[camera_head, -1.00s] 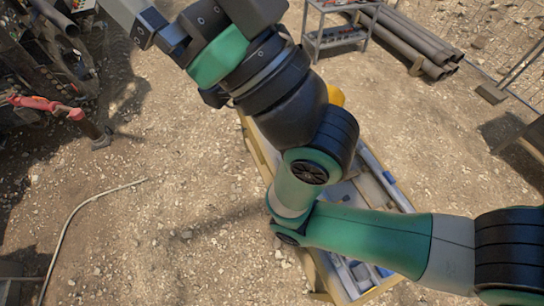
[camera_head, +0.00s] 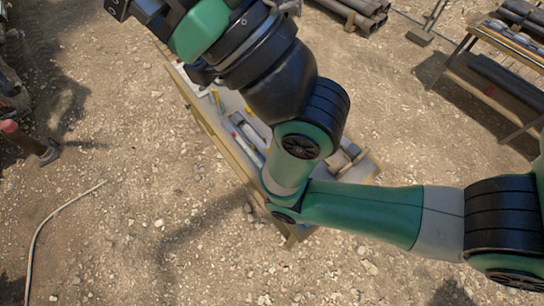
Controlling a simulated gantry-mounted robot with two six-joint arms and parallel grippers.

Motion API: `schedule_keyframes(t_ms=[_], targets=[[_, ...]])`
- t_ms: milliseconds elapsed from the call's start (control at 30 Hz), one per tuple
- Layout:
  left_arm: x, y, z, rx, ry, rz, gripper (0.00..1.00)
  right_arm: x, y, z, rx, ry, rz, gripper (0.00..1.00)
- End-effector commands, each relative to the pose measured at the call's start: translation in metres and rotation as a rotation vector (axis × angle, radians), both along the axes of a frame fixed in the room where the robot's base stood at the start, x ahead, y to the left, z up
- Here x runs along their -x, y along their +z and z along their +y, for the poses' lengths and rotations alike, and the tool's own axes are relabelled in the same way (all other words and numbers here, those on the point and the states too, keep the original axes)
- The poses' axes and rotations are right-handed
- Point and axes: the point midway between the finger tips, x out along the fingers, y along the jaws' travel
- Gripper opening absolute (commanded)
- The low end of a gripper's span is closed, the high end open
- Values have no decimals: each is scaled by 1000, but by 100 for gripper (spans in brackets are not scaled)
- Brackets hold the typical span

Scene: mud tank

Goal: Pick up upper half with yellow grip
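My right arm comes in from the right and bends up to the top left across the middle of the view. Its wrist end (camera_head: 135,12) is cut by the top edge, and its fingers are out of frame. My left gripper is not in view. A long, low, yellowish bench or box (camera_head: 222,143) lies under my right arm, and the arm hides much of it. Pale and grey elongated parts (camera_head: 247,143) lie in it, with small yellow and red bits among them. I cannot make out an upper half with a yellow grip.
A rack (camera_head: 468,42) with dark pipes stands at the top right. More pipes (camera_head: 362,12) lie at the top edge. A pale hose (camera_head: 50,222) curves over the gravel at the left, near a reddish tool end (camera_head: 30,140).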

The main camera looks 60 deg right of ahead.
Motion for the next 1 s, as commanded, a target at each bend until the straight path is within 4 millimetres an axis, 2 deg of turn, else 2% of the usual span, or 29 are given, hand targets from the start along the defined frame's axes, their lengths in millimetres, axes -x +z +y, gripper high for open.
schedule_keyframes(t_ms=[367,633,1000], targets=[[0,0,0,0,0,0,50,0,0,0,0,0,0,100],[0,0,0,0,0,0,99,0,0,0,0,0,0,100],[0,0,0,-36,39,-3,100,0,0,0,0,0,0,100]])
